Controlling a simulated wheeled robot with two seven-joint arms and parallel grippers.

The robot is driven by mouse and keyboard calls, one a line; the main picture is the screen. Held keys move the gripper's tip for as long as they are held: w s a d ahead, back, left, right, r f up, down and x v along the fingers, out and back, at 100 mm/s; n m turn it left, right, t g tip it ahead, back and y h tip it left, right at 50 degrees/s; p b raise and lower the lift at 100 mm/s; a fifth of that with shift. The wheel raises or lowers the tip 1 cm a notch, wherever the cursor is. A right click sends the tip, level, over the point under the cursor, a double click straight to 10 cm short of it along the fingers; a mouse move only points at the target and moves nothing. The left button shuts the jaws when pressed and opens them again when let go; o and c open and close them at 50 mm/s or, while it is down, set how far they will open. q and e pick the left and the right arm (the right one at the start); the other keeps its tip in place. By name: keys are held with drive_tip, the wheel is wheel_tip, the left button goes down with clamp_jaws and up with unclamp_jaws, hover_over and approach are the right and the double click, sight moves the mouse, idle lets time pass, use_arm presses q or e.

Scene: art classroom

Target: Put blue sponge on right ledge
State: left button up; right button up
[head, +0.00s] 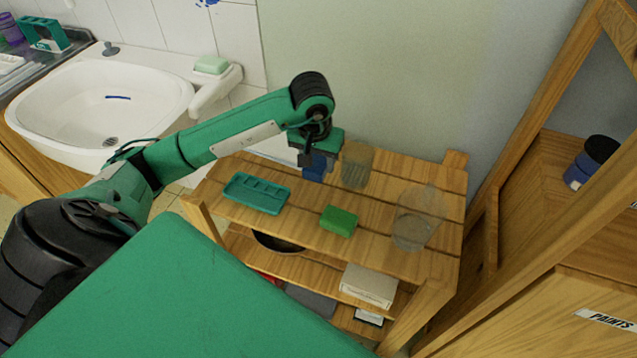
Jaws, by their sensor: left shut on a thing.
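The blue sponge (314,171) is between the fingers of my left gripper (313,159), at the back of the wooden shelf unit (388,238). The gripper is shut on it and points down. I cannot tell whether the sponge touches the top slats or hangs just above them. A ledge (217,88) sticks out at the right of the white sink (180,100), with a pale green block (211,65) on its back part. My right gripper is out of view.
The shelf top holds a teal tray (257,193), a green sponge (339,221) and two clear glasses (356,166) (418,217). The nearer glass is larger. A wooden cabinet (560,310) stands on the right, with a blue jar (590,164). A wall is behind the shelf.

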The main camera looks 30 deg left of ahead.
sight(319, 190)
use_arm(q)
wheel_tip(319, 190, down, 8)
drive_tip(key=shift+r, duration=0.15)
drive_tip(key=shift+f, duration=0.25)
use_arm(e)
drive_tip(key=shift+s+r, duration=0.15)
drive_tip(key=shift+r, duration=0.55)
use_arm(q)
drive_tip(key=shift+b, duration=0.3)
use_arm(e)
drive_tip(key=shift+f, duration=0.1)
use_arm(q)
drive_tip(key=shift+f, duration=0.15)
drive_tip(key=o, duration=1)
drive_tip(key=shift+c, duration=0.2)
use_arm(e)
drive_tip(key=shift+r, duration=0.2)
